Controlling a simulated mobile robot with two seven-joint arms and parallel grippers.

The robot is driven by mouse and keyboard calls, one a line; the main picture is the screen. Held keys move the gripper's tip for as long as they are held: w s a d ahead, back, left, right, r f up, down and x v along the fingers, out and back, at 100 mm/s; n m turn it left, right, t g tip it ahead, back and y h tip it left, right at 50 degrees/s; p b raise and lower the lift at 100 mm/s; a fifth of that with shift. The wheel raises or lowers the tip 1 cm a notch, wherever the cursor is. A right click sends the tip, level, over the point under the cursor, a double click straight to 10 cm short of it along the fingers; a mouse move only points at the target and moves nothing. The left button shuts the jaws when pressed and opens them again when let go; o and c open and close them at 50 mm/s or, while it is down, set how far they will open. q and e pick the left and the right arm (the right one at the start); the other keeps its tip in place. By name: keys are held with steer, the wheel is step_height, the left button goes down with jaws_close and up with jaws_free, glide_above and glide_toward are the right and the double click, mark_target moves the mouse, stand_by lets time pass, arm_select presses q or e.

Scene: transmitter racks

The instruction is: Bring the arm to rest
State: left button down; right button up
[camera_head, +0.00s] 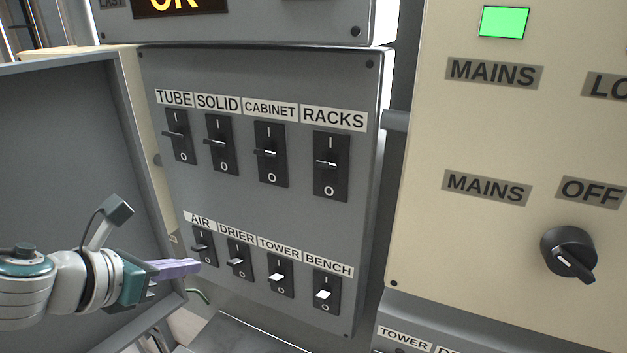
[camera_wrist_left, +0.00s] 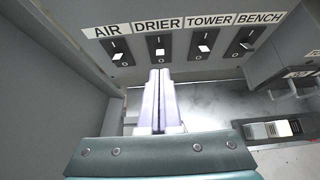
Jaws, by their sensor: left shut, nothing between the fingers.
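My left gripper (camera_head: 190,268) comes in from the left in the head view, its pale purple fingers together and empty. The fingertips are close to the left edge of the grey switch panel (camera_head: 225,185), near the AIR switch (camera_head: 203,247). I cannot tell whether they touch the panel. In the left wrist view the closed fingers (camera_wrist_left: 158,75) point toward the lower switch row, below the DRIER switch (camera_wrist_left: 159,46). My right gripper is not in either view.
An open grey door (camera_head: 60,170) stands left of the panel. The upper row holds TUBE, SOLID, CABINET and RACKS switches. A cream cabinet (camera_head: 500,130) with a lit green lamp (camera_head: 504,22) and a black rotary knob (camera_head: 568,254) stands at the right.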

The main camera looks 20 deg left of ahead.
arm_select(q)
steer(key=s+d+r+n+y, duration=0.1)
steer(key=s+d+n, duration=0.3)
steer(key=d+n, duration=0.85)
steer(key=s+d+r+n+g, duration=0.1)
steer(key=s+r+n+g, duration=0.15)
steer(key=s+n, duration=0.7)
steer(key=s+r+n+g, duration=0.2)
steer(key=s+n+g, duration=0.2)
steer(key=s+n, duration=0.55)
step_height(320, 180, up, 14)
steer(key=w+n+p, duration=0.1)
steer(key=n+p, duration=0.2)
steer(key=p, duration=1)
steer(key=shift+d+g+p, duration=0.2)
steer(key=shift+g+p, duration=0.15)
steer(key=shift+p, duration=0.05)
steer(key=shift+n, duration=0.25)
